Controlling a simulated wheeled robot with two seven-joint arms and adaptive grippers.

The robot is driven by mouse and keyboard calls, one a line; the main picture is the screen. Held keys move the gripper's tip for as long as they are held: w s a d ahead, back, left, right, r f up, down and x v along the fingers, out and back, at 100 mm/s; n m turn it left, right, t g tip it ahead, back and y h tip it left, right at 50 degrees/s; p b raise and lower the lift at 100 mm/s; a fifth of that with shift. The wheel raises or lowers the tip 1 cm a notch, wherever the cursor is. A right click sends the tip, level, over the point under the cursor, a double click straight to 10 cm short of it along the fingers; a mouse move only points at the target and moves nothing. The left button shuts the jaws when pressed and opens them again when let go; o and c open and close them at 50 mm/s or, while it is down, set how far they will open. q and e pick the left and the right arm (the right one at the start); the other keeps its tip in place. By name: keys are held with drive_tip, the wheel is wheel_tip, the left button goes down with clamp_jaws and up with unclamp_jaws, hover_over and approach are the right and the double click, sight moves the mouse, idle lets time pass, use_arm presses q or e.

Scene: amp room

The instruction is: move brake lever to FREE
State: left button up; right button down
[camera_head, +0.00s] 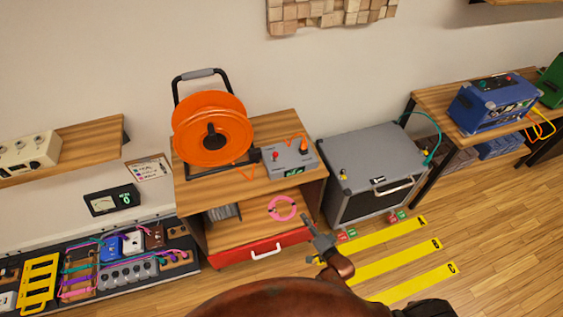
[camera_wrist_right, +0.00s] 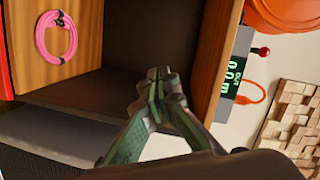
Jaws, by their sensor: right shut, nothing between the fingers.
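A grey control box (camera_head: 290,158) sits on the wooden cabinet top, right of the orange cable reel (camera_head: 212,132). A red knob (camera_head: 276,155) stands on the box, apparently the end of the brake lever; a red ball (camera_wrist_right: 264,51) also shows in the right wrist view beside a lit display (camera_wrist_right: 235,72). No FREE marking is readable. My right gripper (camera_head: 309,221) is shut and empty, in front of the cabinet's right side, below and apart from the box. Its closed fingertips (camera_wrist_right: 158,76) show in the wrist view before the dark shelf opening. My left gripper is not visible.
The wooden cabinet (camera_head: 250,195) has a pink cable coil (camera_head: 282,208) on its shelf and a red drawer (camera_head: 263,248) below. A grey amp (camera_head: 370,165) stands close on its right. Yellow floor strips (camera_head: 395,262) lie in front. The air above the box looks clear.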

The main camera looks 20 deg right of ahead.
sight(275, 156)
drive_tip(key=w+a+r+m+t, duration=0.1)
drive_tip(key=r+m+t, duration=0.1)
drive_tip(key=r, duration=0.6)
drive_tip(key=w+a+r+m+t+y, duration=0.1)
drive_tip(key=w+r, duration=0.1)
drive_tip(key=r, duration=0.7)
drive_tip(key=shift+a+r+m+t+p, duration=0.2)
drive_tip(key=shift+a+m+t+p, duration=0.1)
drive_tip(key=shift+m+t, duration=0.1)
drive_tip(key=x, duration=1.4)
drive_tip(key=shift+a, duration=0.1)
